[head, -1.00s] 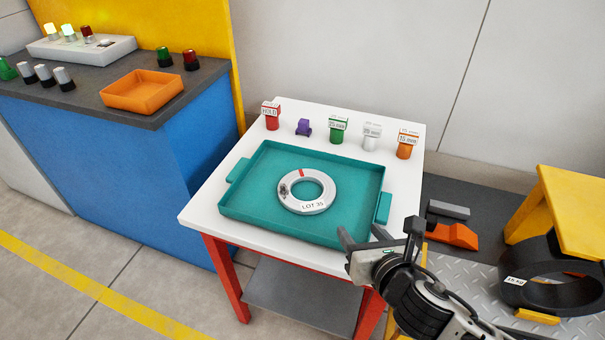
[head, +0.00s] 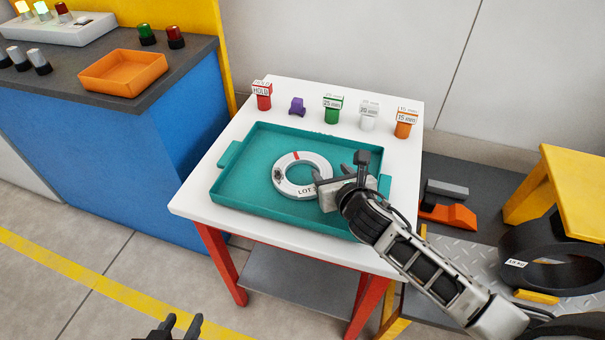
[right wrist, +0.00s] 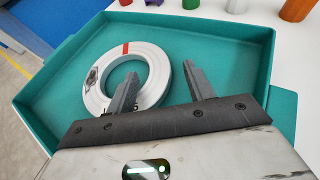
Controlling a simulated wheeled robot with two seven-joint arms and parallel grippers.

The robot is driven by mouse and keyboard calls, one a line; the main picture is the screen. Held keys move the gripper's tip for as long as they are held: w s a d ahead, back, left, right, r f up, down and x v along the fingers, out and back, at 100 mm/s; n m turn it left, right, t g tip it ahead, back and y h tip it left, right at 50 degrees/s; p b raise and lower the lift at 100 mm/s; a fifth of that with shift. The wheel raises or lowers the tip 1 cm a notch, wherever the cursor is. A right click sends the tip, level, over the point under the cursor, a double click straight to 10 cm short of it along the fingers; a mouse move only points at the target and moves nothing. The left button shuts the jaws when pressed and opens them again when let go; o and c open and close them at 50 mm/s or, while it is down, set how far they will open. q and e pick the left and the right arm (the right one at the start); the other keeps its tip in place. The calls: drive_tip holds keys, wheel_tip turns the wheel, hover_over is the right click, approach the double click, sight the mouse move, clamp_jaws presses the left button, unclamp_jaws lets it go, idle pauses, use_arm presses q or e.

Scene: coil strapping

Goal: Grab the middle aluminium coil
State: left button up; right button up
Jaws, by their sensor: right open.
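A silver-grey ring-shaped coil (head: 284,181) with a red mark and a partly hidden "LOT" label lies flat in a teal tray (head: 235,194); it is the only coil in the tray. My right gripper (head: 340,172) is open and empty at the coil's right side. In the right wrist view, the coil (right wrist: 92,91) shows its right rim between the open right gripper's (right wrist: 160,69) fingers, with the left finger overlapping the ring. I cannot tell whether they touch. My left gripper (head: 184,322) shows only its fingertips, apart and empty, at the bottom edge, far from the tray.
Behind the tray on the white table (head: 190,202) stand a red HOLD block (head: 263,101), a purple piece (head: 297,106) and green, white and orange labelled blocks. A dark coil (head: 520,250) lies on the right. An orange bin (head: 123,72) sits on the blue cabinet.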

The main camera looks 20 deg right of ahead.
sight(324, 164)
drive_tip(key=x, duration=0.3)
drive_tip(key=shift+w, duration=0.1)
clamp_jaws()
